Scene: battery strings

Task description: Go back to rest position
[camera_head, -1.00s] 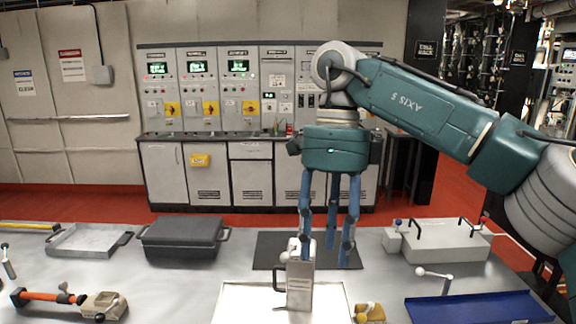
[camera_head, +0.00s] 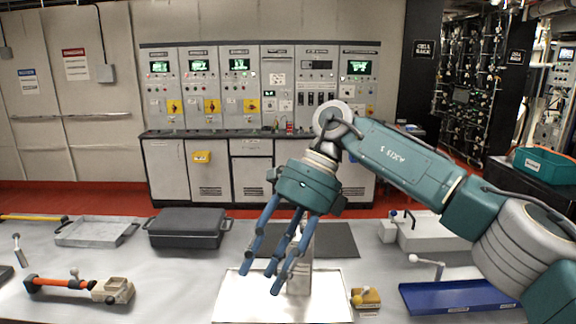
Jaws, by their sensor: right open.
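My right gripper (camera_head: 262,282) hangs from the teal arm that comes in from the right. Its blue fingers are spread and empty, pointing down and to the left. They are in front of a grey metal block-like device (camera_head: 300,277) that stands on a white tray (camera_head: 230,305) near the table's front. The fingers hide part of the device. I cannot tell how far apart the fingers and the device are. My left gripper is not in view.
A dark lidded case (camera_head: 187,228) and a grey metal tray (camera_head: 90,232) are at the left of the table (camera_head: 170,285). An orange-handled tool (camera_head: 62,284) lies in front of them. A blue tray (camera_head: 455,297) and a grey box (camera_head: 440,232) are at the right. A small yellow item (camera_head: 366,297) sits beside the white tray.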

